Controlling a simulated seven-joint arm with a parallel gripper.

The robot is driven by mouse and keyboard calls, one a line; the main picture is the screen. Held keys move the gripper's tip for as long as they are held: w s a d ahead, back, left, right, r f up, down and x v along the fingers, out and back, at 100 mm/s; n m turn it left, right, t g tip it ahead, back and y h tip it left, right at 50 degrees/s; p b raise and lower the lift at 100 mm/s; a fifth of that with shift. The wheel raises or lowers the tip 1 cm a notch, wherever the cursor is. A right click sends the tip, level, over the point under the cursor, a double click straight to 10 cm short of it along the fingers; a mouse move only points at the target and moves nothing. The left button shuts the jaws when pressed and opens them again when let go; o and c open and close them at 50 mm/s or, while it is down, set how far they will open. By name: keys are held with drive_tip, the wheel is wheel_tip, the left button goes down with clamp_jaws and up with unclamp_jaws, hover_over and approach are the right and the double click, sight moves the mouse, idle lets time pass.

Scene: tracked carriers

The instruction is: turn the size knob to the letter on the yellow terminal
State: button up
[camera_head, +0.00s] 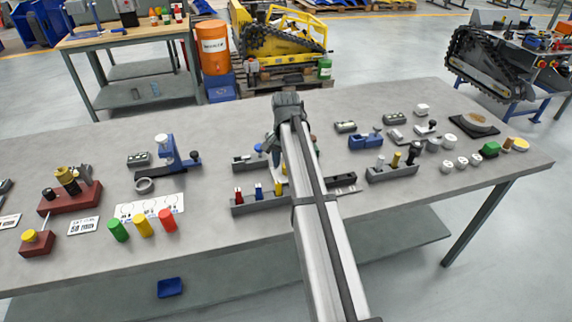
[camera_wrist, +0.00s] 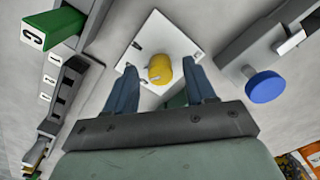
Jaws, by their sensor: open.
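A yellow round knob (camera_wrist: 160,68) sits on a square white plate (camera_wrist: 190,45) in the wrist view, with a small pointer at its side. Any letters on the plate are too small to read. My gripper (camera_wrist: 160,66) is open, with one finger on each side of the knob; I cannot tell whether they touch it. In the head view the white plate (camera_head: 279,173) is partly hidden by my arm. A yellow terminal (camera_head: 278,187) stands on a grey rail (camera_head: 262,205) beside a blue and a red one; its letter is not readable. A green block (camera_wrist: 62,25) marked C shows in the wrist view.
A blue knob (camera_wrist: 265,86) on a grey block is right of the plate in the wrist view. A dark rail (camera_wrist: 62,92) with white tags runs along the left. In the head view, green, yellow and red cylinders (camera_head: 143,225) stand left of the rail. The table's front middle is clear.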

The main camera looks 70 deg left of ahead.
drive_tip(key=shift+f, duration=0.45)
drive_tip(key=shift+c, duration=0.5)
clamp_jaws()
drive_tip(key=shift+n, duration=2.9)
